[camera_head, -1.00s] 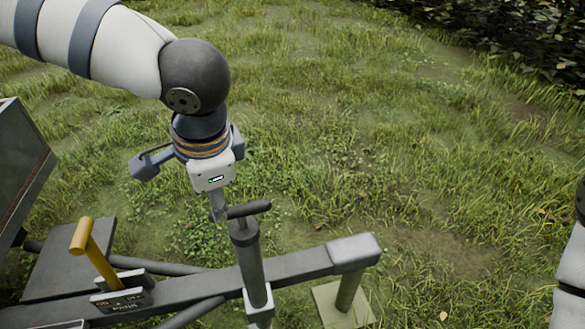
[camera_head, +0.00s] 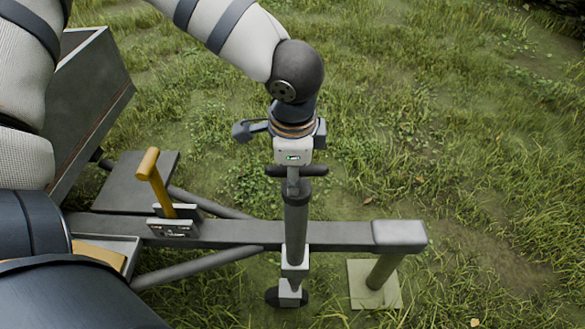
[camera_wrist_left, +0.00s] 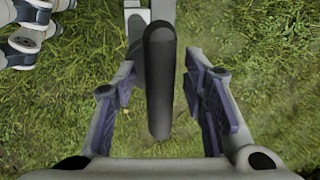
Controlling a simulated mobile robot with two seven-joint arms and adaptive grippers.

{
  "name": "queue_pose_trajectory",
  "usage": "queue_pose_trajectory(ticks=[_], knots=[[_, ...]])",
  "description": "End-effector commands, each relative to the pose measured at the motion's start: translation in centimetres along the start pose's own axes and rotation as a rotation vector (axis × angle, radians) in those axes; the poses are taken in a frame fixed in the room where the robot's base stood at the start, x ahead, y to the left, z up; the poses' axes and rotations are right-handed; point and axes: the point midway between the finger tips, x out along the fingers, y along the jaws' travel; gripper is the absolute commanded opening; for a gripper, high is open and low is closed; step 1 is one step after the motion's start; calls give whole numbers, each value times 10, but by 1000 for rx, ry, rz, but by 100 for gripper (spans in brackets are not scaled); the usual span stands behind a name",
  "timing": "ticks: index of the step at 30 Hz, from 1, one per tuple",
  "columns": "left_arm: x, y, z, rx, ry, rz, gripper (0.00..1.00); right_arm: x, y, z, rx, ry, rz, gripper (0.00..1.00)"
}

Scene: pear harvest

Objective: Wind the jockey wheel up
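The jockey wheel is a dark upright tube (camera_head: 296,220) clamped to a grey trailer drawbar (camera_head: 340,236), with a small dark wheel (camera_head: 289,298) at its foot. Its dark crank handle (camera_head: 316,170) lies crosswise at the top. My left gripper (camera_head: 293,172) is directly above the tube top, at the handle. In the left wrist view, the handle (camera_wrist_left: 160,85) runs between the two open fingers of my left gripper (camera_wrist_left: 162,110), with gaps on both sides. My right gripper is not in view.
A yellow-handled lever (camera_head: 155,180) stands on the drawbar to the left. A grey trailer body (camera_head: 85,100) rises behind it. A post on a flat pad (camera_head: 360,285) stands under the drawbar's right end. Open grass lies to the right.

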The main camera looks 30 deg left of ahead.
Motion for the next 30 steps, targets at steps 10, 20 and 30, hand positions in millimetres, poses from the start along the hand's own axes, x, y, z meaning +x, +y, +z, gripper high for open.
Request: queue_pose_trajectory(ticks=[10, 20, 30], knots=[[0, 0, 0, 0, 0, -1, 0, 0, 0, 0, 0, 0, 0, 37], [0, -1, 0, -44, -10, -4, 0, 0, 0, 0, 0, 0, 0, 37], [-1, 1, 0, -289, -60, -5, 0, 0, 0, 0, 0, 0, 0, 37]])
